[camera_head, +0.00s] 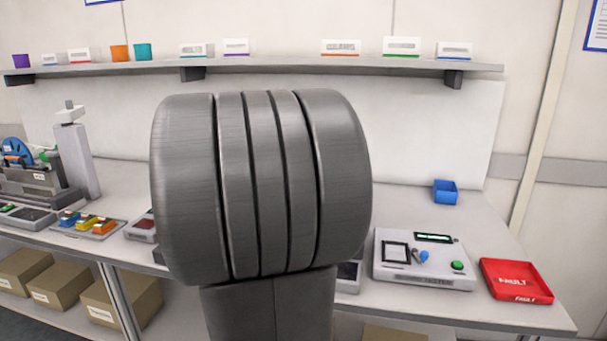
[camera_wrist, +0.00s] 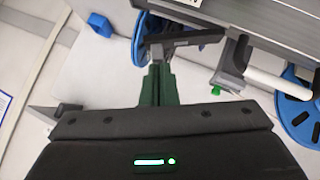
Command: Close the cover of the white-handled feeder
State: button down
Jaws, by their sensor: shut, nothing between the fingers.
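In the wrist view a white cylindrical handle (camera_wrist: 279,83) sticks out from a dark grey feeder body (camera_wrist: 232,62) at the upper right. This looks like the white-handled feeder; I cannot tell whether its cover is up or down. My gripper (camera_wrist: 159,68) has dark green fingers, shut together and empty. Its tips are left of the white handle, just below a dark grey bar (camera_wrist: 185,42); I cannot tell whether they touch it. In the head view a feeder unit (camera_head: 40,182) stands at the far left, but no white handle can be made out there. The gripper is not visible in the head view.
In the wrist view blue reels flank the fingers, one at left (camera_wrist: 140,45) and one at right (camera_wrist: 297,118). In the head view my grey arm hides the bench middle. A white tester (camera_head: 420,275), a red tray (camera_head: 515,278) and a blue bin (camera_head: 445,192) are at right.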

jog(key=shift+s+d+f+m+t+y+b, duration=0.15)
jog(key=shift+s+d+f+m+y+b, duration=0.2)
jog(key=shift+d+f+y, duration=0.4)
jog(key=shift+s+d+f+m+t+y, duration=0.15)
jog(key=shift+d+f+m+y, duration=0.3)
jog(key=shift+d+f+y, duration=0.3)
jog(key=shift+d, duration=0.15)
jog(key=s+a+r+p, duration=0.2)
jog(key=s+r+p, duration=0.3)
jog(key=r, duration=0.7)
jog(key=shift+s+r, duration=0.3)
jog(key=shift+s, duration=0.6)
jog(key=shift+a, duration=0.1)
